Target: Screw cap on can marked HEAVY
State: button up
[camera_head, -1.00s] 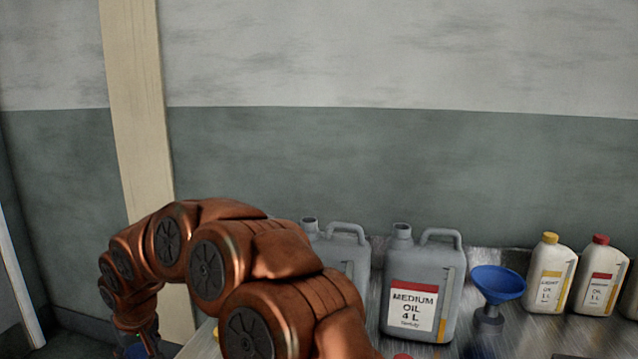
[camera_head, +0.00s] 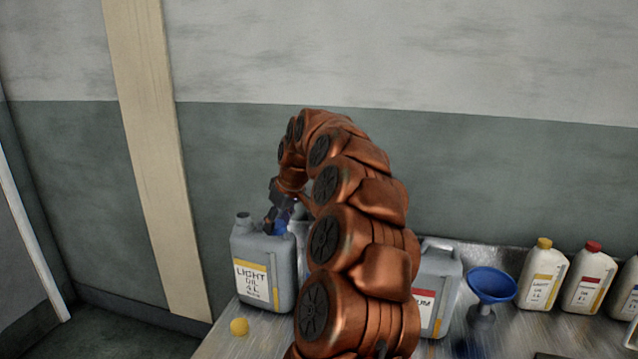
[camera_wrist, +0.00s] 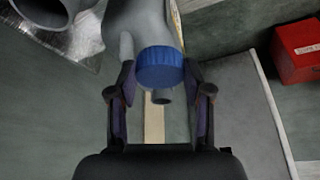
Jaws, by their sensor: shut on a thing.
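My gripper (camera_wrist: 159,78) is shut on a blue cap (camera_wrist: 160,66), whose ribbed side shows between the two fingers in the wrist view. In the head view my gripper (camera_head: 279,214) is beside the top of the can marked LIGHT (camera_head: 262,272). A grey can shape (camera_wrist: 142,18) lies behind the cap in the wrist view; I cannot tell whether they touch. Part of a grey can (camera_head: 299,228) shows between the LIGHT can and my arm, its label hidden. No HEAVY label can be read. The MEDIUM can (camera_head: 438,282) is partly covered by my arm.
A yellow cap (camera_head: 239,327) lies at the table's left front. A blue funnel (camera_head: 492,285), a yellow-capped bottle (camera_head: 543,275) and a red-capped bottle (camera_head: 588,278) stand to the right. An open grey neck (camera_wrist: 48,12) and a red box (camera_wrist: 297,48) show in the wrist view.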

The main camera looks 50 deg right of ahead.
jog(key=s+d+r+p, duration=0.3)
jog(key=s+d+r, duration=0.3)
jog(key=d, duration=0.3)
jog(key=shift+a+f+b, duration=0.1)
jog(key=shift+f+b, duration=0.6)
jog(key=shift+f, duration=1.9)
jog(key=shift+s+f+b, duration=0.1)
jog(key=shift+f+b, duration=1.2)
jog(key=shift+b, duration=0.05)
jog(key=o, duration=0.8)
jog(key=v, duration=1.2)
